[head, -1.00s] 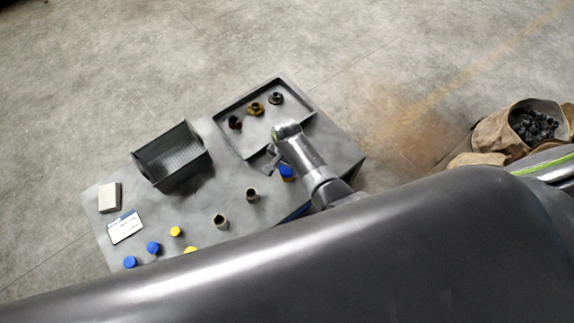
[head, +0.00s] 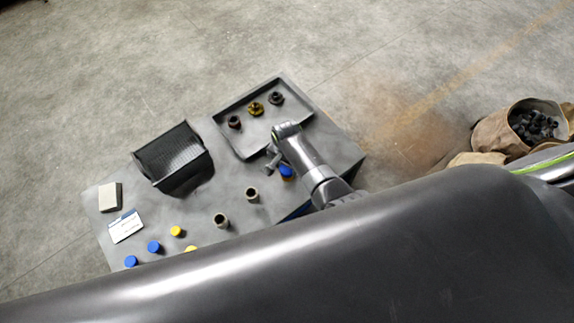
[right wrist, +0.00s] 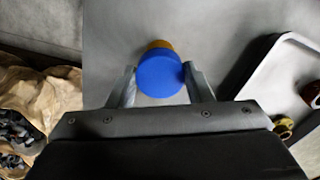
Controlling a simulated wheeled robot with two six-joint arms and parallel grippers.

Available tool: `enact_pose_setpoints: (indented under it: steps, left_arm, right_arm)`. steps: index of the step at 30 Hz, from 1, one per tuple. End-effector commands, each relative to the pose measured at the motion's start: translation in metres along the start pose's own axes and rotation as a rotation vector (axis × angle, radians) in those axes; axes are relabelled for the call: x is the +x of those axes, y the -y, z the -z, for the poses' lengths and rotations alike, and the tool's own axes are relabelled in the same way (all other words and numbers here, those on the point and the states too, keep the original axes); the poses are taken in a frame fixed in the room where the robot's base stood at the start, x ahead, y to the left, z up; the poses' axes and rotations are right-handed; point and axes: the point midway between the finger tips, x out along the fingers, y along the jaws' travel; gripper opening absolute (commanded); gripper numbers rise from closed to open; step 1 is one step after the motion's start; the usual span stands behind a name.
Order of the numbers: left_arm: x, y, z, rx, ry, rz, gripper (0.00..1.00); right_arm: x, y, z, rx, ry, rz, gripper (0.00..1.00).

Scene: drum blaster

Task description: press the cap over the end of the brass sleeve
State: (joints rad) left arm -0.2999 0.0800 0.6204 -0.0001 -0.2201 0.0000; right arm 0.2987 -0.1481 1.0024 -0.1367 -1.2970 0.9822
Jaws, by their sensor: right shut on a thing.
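My right gripper (right wrist: 159,76) is shut on a round blue cap (right wrist: 160,75), with one finger on each side of it. A brass-coloured sleeve (right wrist: 158,44) shows just past the cap's far edge in the right wrist view. The cap hides most of the sleeve, and I cannot tell how far it sits over the end. In the head view the blue cap (head: 287,171) is beside my right gripper (head: 273,162), near the table's right side. My left gripper is out of view.
Two open sleeves (head: 252,194) (head: 220,220) stand left of the gripper. Blue caps (head: 153,247) and yellow caps (head: 176,231) lie front left, near a card (head: 125,226) and pale block (head: 109,196). Behind are a dark bin (head: 173,182) and a tray (head: 236,143) holding fittings.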

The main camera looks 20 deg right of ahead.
Motion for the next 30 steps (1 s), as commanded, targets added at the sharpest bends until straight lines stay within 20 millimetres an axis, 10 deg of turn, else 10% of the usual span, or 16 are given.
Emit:
enact_pose_setpoints:
  steps: [26,27,30]
  left_arm:
    - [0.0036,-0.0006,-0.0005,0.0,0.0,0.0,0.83]
    - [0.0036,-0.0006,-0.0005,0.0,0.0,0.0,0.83]
    - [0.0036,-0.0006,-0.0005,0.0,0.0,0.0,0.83]
  right_arm:
    - [0.0074,0.0002,0.0003,0.0,-0.001,0.0,0.24]
    - [0.0074,0.0002,0.0003,0.0,-0.001,0.0,0.5]
    - [0.0074,0.0002,0.0003,0.0,-0.001,0.0,0.63]
